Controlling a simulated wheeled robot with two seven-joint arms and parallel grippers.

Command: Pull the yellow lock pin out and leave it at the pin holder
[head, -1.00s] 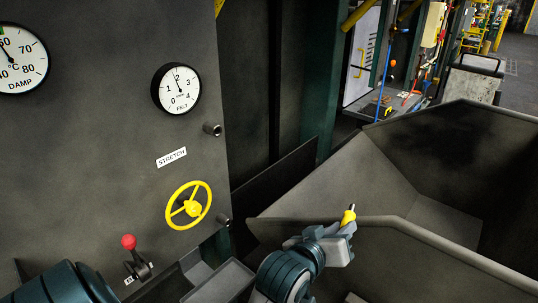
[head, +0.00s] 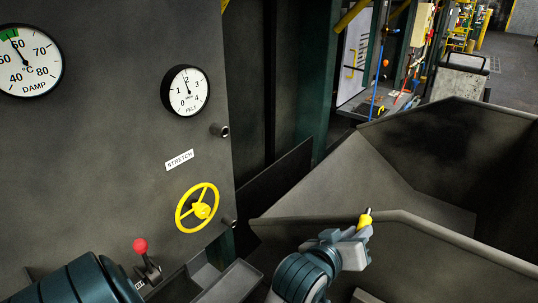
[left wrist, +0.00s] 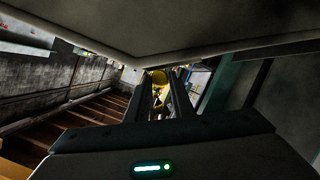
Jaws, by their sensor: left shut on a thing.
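The yellow lock pin (head: 365,221) is in my left gripper (head: 361,231), its dark tip pointing up. The gripper is shut on it, in front of the near rim of the large grey bin in the head view. In the left wrist view, yellow (left wrist: 158,77) shows between the two dark fingers (left wrist: 160,92). Two short metal tubes stick out of the grey panel, an upper one (head: 219,130) and a lower one (head: 229,222). Both are well left of the pin. I cannot tell which part is the pin holder. My right gripper is not in view.
The grey panel (head: 120,150) carries a yellow handwheel (head: 201,210), a red-knobbed lever (head: 140,245) and two round gauges. The grey bin (head: 445,228) with sloping walls fills the right side. In the left wrist view, a grey surface (left wrist: 150,25) lies close above the fingers.

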